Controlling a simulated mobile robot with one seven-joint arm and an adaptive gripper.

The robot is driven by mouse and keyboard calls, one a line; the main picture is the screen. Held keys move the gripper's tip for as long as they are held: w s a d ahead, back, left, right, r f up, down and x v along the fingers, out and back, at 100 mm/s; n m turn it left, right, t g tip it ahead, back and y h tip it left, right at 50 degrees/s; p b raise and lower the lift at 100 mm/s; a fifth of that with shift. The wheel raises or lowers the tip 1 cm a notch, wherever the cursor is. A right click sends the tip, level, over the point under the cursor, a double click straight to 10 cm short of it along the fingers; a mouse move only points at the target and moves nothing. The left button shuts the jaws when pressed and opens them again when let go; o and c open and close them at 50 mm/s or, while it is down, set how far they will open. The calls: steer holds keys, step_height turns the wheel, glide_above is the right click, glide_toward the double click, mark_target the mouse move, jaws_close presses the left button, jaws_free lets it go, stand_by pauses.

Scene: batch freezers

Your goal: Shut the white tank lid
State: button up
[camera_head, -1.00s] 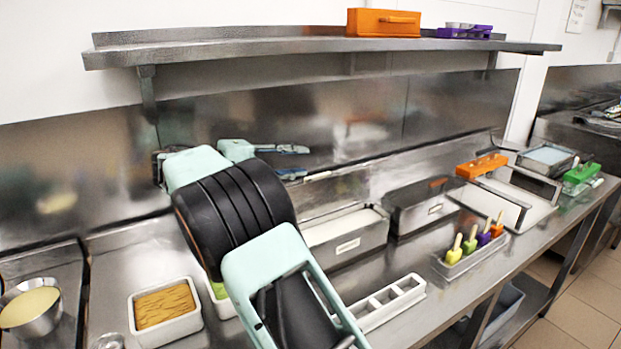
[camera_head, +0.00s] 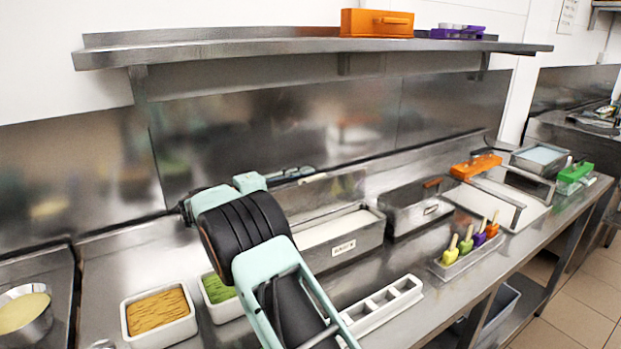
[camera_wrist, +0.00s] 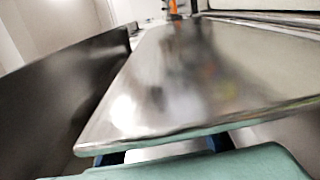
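The white tank (camera_head: 338,254) is a steel bin with white contents and a label on its front, standing mid-counter. Its steel lid (camera_head: 335,188) stands raised at the tank's back, with a pale handle (camera_head: 312,178) at the top. My gripper (camera_head: 292,174) is at the lid's upper left, behind or beside it; contact cannot be told. In the wrist view a large shiny metal panel, apparently the lid (camera_wrist: 190,85), fills the middle and hides most of the fingers. Blue finger parts show apart below its edge, with nothing visibly gripped.
A second steel tank (camera_head: 405,218) with a brown handle stands to the right. A white divided holder (camera_head: 382,305) and a tray of popsicles (camera_head: 450,272) lie in front. Tubs of orange (camera_head: 158,312) and green (camera_head: 217,288) stand left. A shelf (camera_head: 300,45) overhangs the back.

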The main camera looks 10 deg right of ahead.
steer(key=shift+x, duration=1.2)
jaws_close()
